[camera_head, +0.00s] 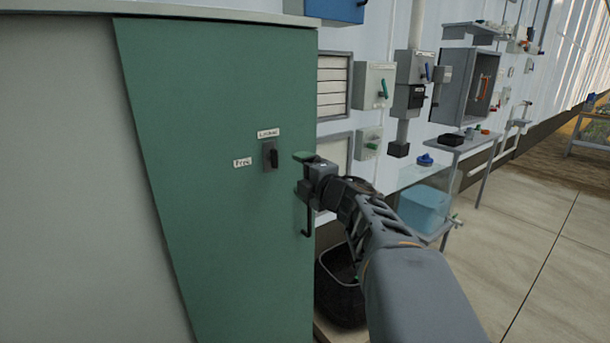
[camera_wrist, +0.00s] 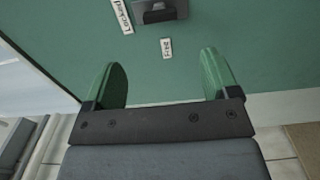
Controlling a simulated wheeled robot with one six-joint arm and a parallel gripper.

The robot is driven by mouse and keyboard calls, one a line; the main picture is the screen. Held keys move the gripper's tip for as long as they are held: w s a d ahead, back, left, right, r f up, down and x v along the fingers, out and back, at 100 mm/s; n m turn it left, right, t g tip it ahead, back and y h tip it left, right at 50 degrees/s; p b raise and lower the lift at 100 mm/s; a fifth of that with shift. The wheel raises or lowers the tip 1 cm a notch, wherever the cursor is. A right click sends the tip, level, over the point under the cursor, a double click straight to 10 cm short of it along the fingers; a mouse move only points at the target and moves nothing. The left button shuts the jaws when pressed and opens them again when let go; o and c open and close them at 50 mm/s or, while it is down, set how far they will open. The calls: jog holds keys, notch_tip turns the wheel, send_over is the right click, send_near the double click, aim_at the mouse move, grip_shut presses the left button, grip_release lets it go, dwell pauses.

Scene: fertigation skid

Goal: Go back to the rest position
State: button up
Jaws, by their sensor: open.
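My gripper (camera_head: 304,159) is in front of the right part of a green cabinet door (camera_head: 210,110), to the right of the door's latch (camera_head: 270,156). In the wrist view my gripper (camera_wrist: 165,85) shows two green fingers spread apart with nothing between them. The latch (camera_wrist: 158,10) is at the top of that view, beyond the fingertips. Its dark knob stands upright in the head view, below the label "Locked" (camera_head: 268,132) and right of the label "Free" (camera_head: 243,162). My arm reaches in from the lower right. The door looks closed.
A dark bin (camera_head: 340,290) stands on the floor below my arm. A grey table (camera_head: 462,146) with small items and wall boxes stands farther back. Open concrete floor (camera_head: 540,240) lies at the right.

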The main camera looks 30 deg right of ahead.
jog(key=shift+s, duration=0.4)
jog(key=s+d+f+m+g+h, duration=0.15)
jog(key=d+f+m+h, duration=0.25)
jog(key=d+m+h, duration=0.4)
jog(key=s+a+f+m+g+p, duration=0.3)
jog(key=s+f+m+g+p, duration=0.4)
jog(key=m, duration=0.4)
jog(key=s+a+r+g+y+p, duration=0.1)
jog(key=s+a+g+y+p, duration=0.1)
jog(key=a, duration=0.7)
jog(key=s+a+r+g+y+p, duration=0.2)
jog(key=s+a+p, duration=0.4)
jog(key=a, duration=0.3)
jog(key=shift+s+a+r+m+g+y+p, duration=0.35)
jog(key=shift+g+y+p, duration=0.2)
jog(key=shift+g+y, duration=0.35)
jog(key=shift+f, duration=0.1)
